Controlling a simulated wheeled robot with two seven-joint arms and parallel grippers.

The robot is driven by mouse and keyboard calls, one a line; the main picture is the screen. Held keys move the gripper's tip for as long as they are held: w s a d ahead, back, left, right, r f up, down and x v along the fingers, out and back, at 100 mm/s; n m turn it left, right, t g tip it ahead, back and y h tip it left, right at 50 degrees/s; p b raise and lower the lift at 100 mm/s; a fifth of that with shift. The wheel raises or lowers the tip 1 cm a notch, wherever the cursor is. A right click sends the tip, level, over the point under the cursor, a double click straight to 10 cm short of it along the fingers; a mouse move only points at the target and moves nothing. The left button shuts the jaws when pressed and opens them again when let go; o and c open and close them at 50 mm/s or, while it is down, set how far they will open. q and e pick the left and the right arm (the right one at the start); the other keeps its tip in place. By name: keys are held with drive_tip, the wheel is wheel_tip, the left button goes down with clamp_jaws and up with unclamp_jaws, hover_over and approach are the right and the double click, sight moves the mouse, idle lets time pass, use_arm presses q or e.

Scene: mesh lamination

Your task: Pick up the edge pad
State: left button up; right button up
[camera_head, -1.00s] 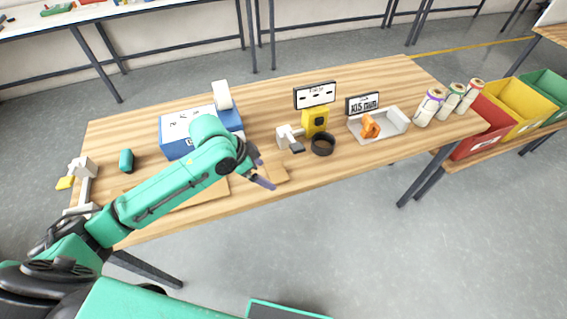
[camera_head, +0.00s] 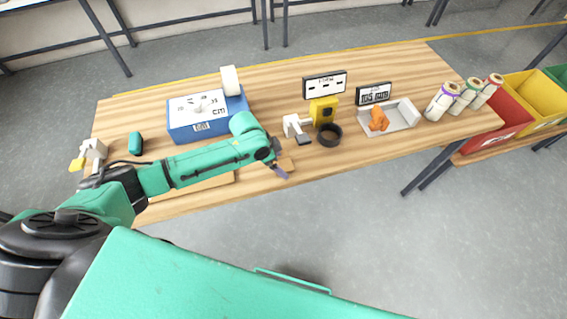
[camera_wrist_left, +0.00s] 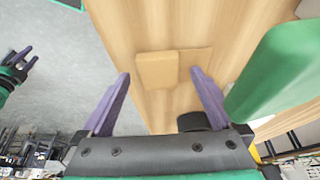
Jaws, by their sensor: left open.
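The edge pad looks to be the tan block (camera_wrist_left: 157,70) on the wooden table in the left wrist view. It lies just beyond and between my left fingertips, apart from them. In the head view the pad (camera_head: 286,164) shows only partly near the table's front edge, beside my left gripper (camera_head: 279,171). In the left wrist view my left gripper (camera_wrist_left: 159,80) is open, its purple fingers wide apart and nothing between them. My right gripper (camera_wrist_left: 20,59) shows small at the left edge of that view, over the floor; its jaw state is unclear.
A black ring (camera_head: 329,135) and a white-and-yellow device (camera_head: 323,111) stand right of my left gripper. A blue box (camera_head: 190,132) sits behind my left arm. A grey tray (camera_head: 402,115) holds an orange part (camera_head: 378,120). Rolls (camera_head: 464,97) stand at the right end.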

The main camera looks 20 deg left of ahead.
use_arm(q)
drive_tip(key=shift+d+f, duration=0.15)
drive_tip(key=shift+f, duration=0.05)
drive_tip(key=c, duration=1.4)
drive_tip(key=shift+c, duration=0.2)
drive_tip(key=shift+r, duration=0.1)
